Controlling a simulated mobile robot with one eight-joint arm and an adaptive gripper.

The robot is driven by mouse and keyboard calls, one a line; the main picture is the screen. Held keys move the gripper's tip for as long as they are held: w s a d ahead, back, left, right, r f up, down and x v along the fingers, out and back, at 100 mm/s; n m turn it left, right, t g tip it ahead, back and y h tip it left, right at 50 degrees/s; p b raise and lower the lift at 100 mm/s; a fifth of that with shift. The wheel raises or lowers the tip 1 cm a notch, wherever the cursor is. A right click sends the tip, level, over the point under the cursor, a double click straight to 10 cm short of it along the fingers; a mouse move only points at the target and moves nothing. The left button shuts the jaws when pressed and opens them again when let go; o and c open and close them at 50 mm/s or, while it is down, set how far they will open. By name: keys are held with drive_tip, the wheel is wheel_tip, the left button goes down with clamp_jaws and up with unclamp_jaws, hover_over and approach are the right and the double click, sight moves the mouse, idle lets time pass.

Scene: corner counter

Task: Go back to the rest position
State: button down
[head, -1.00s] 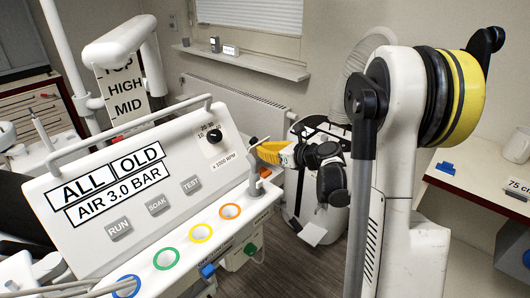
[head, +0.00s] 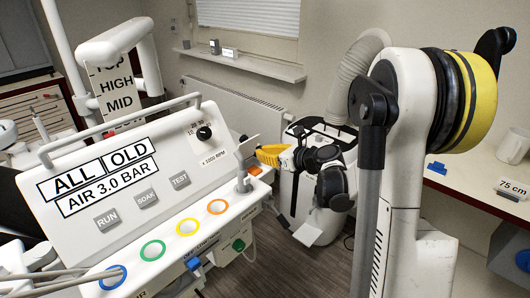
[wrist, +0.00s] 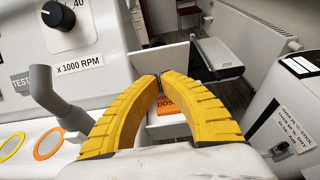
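My gripper (wrist: 160,80) has two curved yellow ribbed fingers. In the wrist view their tips meet or nearly meet, with nothing seen held between them. In the head view my gripper (head: 268,154) is just right of the white dental unit's panel (head: 125,165), pointing left. A grey handpiece (head: 245,163) stands at the panel's right end, close to the fingertips in the picture. It also shows in the wrist view (wrist: 50,95), left of the fingers and apart from them.
An orange label (wrist: 172,104) lies beyond the fingers. A white machine with a grey hose (head: 355,65) stands behind my arm. A radiator (head: 235,112) is under the window. A counter (head: 490,178) is at the right. Dark floor shows between the units.

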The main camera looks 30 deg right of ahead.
drive_tip(key=r+p+v, duration=0.1)
drive_tip(key=p+v, duration=0.1)
drive_tip(key=v, duration=0.7)
drive_tip(key=shift+r+p, duration=0.35)
drive_tip(key=shift+r, duration=0.05)
wheel_tip(320, 180, up, 20)
drive_tip(key=a+m+t+h, duration=0.2)
drive_tip(key=m+t+h, duration=0.5)
drive_tip(key=m, duration=1.4)
drive_tip(key=s+a+f+m+g+y, duration=0.1)
drive_tip(key=s+a+f+m+g, duration=0.5)
drive_tip(key=s, duration=0.5)
drive_tip(key=s+a+f+m+g+y, duration=0.1)
drive_tip(key=s+a+f+m+g, duration=0.6)
drive_tip(key=s+a+f+m, duration=0.3)
wheel_tip(320, 180, down, 3)
drive_tip(key=m, duration=0.3)
drive_tip(key=shift+s+a+g, duration=0.25)
drive_tip(key=shift+s+g, duration=0.05)
drive_tip(key=shift+s, duration=0.1)
